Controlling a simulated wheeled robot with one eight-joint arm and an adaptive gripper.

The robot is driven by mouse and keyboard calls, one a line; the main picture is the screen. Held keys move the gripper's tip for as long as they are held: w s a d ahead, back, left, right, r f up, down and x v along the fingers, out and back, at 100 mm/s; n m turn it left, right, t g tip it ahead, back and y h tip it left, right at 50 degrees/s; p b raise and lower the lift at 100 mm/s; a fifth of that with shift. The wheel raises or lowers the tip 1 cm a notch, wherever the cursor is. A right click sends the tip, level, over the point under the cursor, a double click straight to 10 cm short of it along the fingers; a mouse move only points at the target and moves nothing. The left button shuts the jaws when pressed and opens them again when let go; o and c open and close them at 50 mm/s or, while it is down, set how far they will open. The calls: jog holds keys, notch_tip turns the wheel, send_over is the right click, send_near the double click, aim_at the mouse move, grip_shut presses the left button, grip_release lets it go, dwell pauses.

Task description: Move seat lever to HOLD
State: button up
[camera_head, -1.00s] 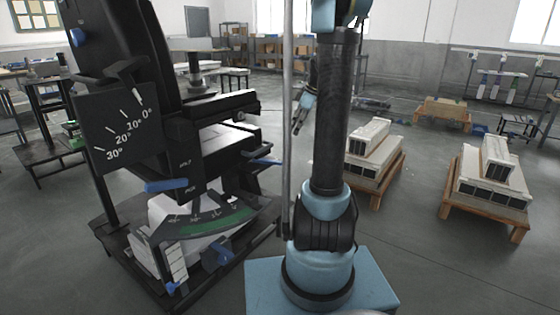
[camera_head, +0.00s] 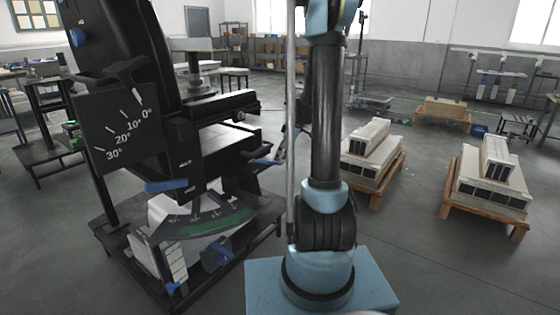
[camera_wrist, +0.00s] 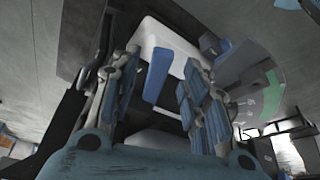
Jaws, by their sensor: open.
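The dark seat machine stands at left in the head view. I cannot tell for sure which lever that is. In the head view my gripper is mostly hidden beside the machine.
A tilt-angle plate (camera_head: 118,128) is on the machine's left. A thin grey pole (camera_head: 290,120) stands before my arm. Pallets with pale blocks (camera_head: 365,160) and (camera_head: 488,180) stand at right, with open floor around them. In the wrist view, the green-banded scale (camera_wrist: 270,96) is at right.

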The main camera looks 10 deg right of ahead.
jog(key=shift+x, duration=1.25)
grip_shut()
